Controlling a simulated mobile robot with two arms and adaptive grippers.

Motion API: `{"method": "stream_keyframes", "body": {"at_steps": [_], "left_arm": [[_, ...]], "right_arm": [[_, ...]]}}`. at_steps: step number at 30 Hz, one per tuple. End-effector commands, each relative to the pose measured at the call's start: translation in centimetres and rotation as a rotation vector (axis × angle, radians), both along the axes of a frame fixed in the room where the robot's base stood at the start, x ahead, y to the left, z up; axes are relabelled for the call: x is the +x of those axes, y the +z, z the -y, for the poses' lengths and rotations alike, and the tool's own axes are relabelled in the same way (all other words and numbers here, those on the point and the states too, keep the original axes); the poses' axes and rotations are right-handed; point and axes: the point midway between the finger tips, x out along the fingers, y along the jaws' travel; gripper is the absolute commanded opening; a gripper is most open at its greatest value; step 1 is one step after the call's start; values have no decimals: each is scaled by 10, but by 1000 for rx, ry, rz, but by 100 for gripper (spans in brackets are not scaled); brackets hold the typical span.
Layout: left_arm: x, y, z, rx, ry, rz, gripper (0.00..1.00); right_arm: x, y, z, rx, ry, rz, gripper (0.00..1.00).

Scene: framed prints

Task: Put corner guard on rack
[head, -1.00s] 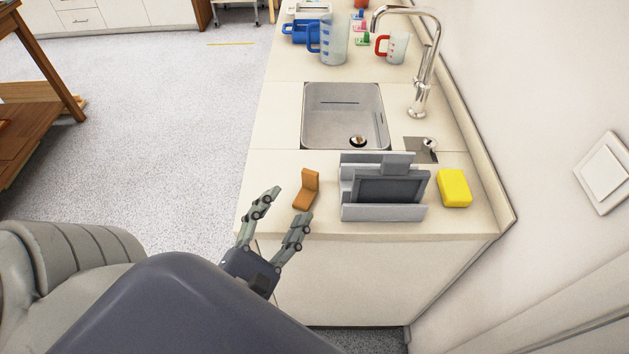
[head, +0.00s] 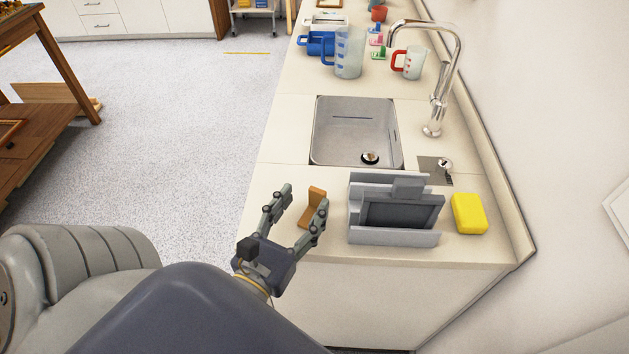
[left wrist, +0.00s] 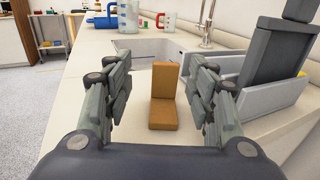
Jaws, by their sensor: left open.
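The corner guard (head: 315,206) is a small orange-brown L-shaped piece on the counter, left of the rack. In the left wrist view the corner guard (left wrist: 164,97) stands ahead, between my two fingers in the picture, with one leg upright and one flat. My left gripper (head: 304,207) is open and empty; its right finger overlaps part of the guard in the head view. The grey rack (head: 392,237) stands to the right with a dark framed panel (head: 400,212) in it. The rack also shows in the left wrist view (left wrist: 262,102). My right gripper is not in view.
A yellow sponge (head: 469,213) lies right of the rack, near the wall. Behind are the sink (head: 355,130) and a tall faucet (head: 436,90). Measuring jugs (head: 348,52) stand farther back. The counter's left edge is close to my left gripper.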

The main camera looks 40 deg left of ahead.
Motion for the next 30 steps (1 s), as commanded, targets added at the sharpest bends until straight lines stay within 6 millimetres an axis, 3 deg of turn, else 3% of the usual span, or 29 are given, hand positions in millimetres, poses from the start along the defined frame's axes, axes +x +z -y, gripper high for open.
{"method": "stream_keyframes", "body": {"at_steps": [5, 15, 26, 30], "left_arm": [[9, 1, 0, -1, 1, 2, 52], [47, -3, 0, 0, 0, 0, 52], [53, -7, -1, 1, 0, -2, 52], [53, -7, -1, 1, 0, -1, 24]], "right_arm": [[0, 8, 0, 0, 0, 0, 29], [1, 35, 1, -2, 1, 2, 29], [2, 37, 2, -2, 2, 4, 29], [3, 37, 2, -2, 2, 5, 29]]}}
